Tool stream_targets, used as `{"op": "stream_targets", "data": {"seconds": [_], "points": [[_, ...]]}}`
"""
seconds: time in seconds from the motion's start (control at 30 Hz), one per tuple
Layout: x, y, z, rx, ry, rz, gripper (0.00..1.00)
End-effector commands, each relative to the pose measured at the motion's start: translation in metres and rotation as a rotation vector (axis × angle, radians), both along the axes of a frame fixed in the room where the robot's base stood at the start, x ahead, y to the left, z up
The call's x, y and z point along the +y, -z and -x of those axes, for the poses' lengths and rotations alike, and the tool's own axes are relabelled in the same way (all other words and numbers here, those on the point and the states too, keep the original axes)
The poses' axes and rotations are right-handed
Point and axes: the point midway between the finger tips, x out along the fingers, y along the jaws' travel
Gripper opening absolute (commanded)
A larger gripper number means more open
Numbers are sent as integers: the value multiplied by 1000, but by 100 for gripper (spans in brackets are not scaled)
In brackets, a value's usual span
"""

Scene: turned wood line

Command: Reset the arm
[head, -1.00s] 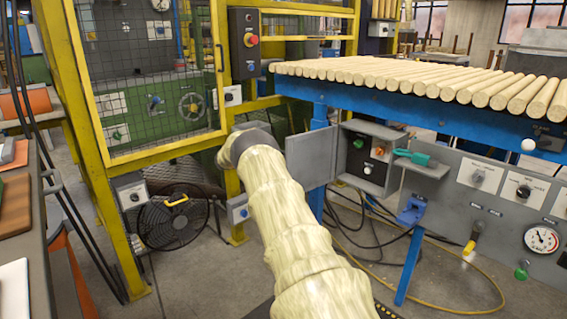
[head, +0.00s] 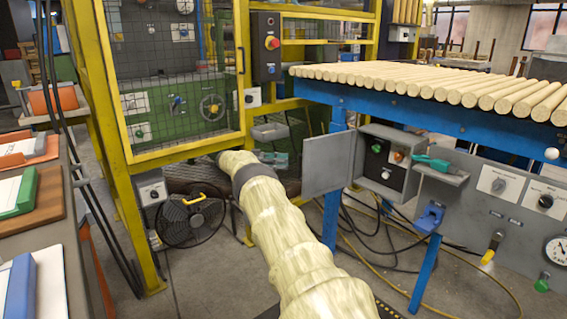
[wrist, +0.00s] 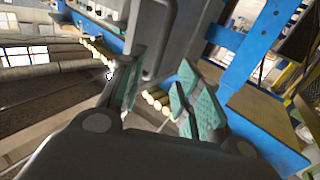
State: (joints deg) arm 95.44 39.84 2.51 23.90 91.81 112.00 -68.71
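My arm, in a pale yellow sleeve, reaches from the bottom middle of the head view up toward the yellow-framed mesh guard (head: 180,80). In the wrist view my gripper (wrist: 160,78) shows two fingers with teal pads standing apart. It is open, and nothing is held between the pads. Some round wood ends (wrist: 157,101) show beyond the gap.
A blue rack (head: 400,105) carries a row of turned wood rods on the right. Below it are an open grey control box (head: 327,163) and a panel with knobs. A black fan (head: 190,222) stands on the floor. A bench with clipboards is at left.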

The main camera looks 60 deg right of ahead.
Motion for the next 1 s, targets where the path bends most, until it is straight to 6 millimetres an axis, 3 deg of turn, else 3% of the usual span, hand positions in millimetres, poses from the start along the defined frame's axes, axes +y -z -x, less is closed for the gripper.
{"op": "stream_targets", "data": {"seconds": [0.6,1.0], "points": [[1,-6,0,0,0,1,34],[0,-63,0,0,0,0,34]]}}
